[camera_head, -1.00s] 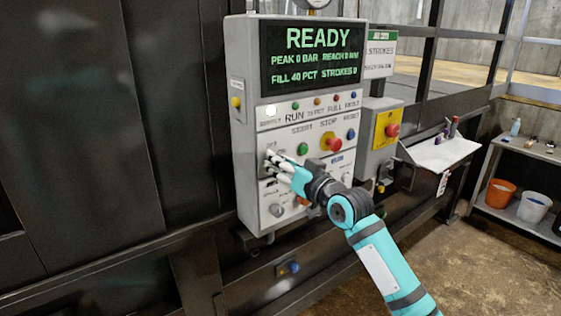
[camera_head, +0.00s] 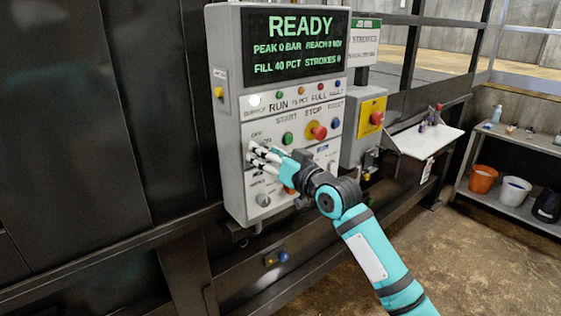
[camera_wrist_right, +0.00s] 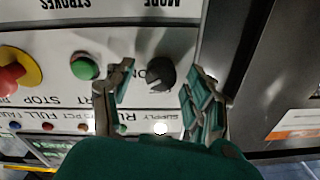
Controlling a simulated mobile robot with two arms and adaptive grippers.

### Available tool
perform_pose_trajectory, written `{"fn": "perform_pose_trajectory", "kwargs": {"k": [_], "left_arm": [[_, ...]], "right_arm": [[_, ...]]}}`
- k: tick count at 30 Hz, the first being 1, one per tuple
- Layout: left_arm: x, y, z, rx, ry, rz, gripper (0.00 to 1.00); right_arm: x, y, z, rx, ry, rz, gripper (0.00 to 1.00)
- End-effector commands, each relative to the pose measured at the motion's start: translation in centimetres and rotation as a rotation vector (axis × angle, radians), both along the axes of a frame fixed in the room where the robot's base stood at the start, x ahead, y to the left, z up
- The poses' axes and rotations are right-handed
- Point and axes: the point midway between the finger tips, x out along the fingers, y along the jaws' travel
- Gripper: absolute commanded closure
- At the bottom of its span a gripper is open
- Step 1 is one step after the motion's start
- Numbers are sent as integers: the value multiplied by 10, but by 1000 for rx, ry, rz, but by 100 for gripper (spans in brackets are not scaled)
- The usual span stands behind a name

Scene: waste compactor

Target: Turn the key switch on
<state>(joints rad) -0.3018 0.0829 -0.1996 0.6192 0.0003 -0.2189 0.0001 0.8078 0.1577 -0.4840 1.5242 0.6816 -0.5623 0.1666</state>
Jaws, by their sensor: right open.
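The key switch (camera_wrist_right: 160,72) is a dark round knob with a slot line, beside the word ON, seen upside down in the right wrist view. It sits on the white control panel (camera_head: 222,130). My right gripper (camera_wrist_right: 158,88) is open, one finger on each side of the knob; I cannot tell whether either finger touches it. In the head view my right gripper (camera_head: 254,154) is at the panel's left side, below the OFF label, and its fingers hide the switch. The display (camera_head: 297,44) reads READY. My left gripper is not in view.
A green button (camera_head: 287,138) and a red stop button on yellow (camera_head: 318,131) are close to the right of the gripper. A white lamp (camera_head: 254,100) is lit above. A side box with another red button (camera_head: 376,118) and a shelf with buckets (camera_head: 482,179) stand farther right.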

Motion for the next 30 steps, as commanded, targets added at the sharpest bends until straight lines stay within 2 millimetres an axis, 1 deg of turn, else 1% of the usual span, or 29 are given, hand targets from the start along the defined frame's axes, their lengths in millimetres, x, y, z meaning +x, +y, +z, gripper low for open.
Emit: {"fn": "perform_pose_trajectory", "kwargs": {"k": [5,10,15,21,30], "left_arm": [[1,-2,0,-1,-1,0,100],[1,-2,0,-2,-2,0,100],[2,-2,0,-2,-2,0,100],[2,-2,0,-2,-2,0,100],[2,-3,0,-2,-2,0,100]], "right_arm": [[-25,-19,-2,-2,0,-1,45],[-55,-41,-3,-3,-1,-1,45],[-78,-59,-4,-2,1,0,45],[-90,-67,-4,0,0,0,45],[-90,-68,-4,1,1,-1,45]]}}
